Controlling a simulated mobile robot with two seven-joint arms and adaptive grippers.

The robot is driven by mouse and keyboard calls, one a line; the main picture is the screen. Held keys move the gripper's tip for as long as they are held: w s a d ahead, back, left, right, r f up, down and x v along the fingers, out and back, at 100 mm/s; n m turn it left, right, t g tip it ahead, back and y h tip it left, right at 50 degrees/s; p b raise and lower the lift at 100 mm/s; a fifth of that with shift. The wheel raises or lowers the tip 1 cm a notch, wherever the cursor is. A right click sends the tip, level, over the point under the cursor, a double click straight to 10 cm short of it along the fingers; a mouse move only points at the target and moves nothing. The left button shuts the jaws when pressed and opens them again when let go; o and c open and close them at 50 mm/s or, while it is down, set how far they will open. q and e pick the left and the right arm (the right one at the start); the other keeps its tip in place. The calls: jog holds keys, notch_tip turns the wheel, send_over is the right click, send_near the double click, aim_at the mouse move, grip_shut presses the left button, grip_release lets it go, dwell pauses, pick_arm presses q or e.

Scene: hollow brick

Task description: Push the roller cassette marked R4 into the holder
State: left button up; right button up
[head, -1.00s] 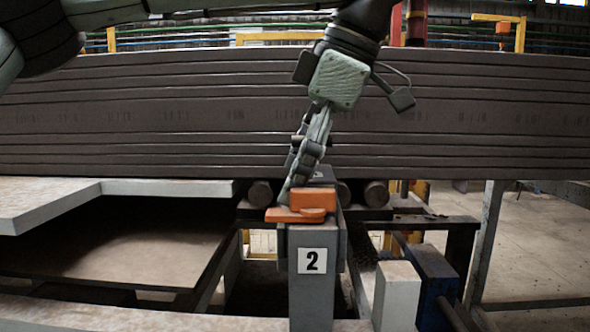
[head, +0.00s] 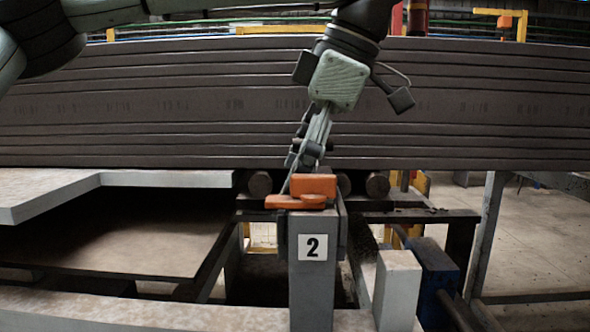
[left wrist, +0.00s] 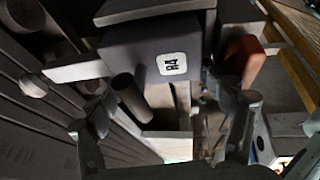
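The roller cassette marked R4 (left wrist: 140,50) shows in the left wrist view as a dark grey block with a white R4 label, left of an orange part (left wrist: 245,62). In the head view an orange part (head: 313,185) sits on top of a grey post with a "2" label (head: 325,285); the R4 label is hidden there. My left gripper (head: 288,188) points down just behind and left of the orange part. My right gripper is out of view.
A long stack of dark boards (head: 150,115) runs across behind, above black rollers (head: 377,184). A pale table (head: 110,240) lies left. A white block (head: 398,290) and a dark blue block (head: 437,275) stand right of the post. Open floor lies far right.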

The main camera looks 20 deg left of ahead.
pick_arm(q)
jog(key=shift+o, duration=1.3)
jog(key=shift+f, duration=0.1)
jog(key=shift+v, duration=3.95)
jog(key=shift+w, duration=0.1)
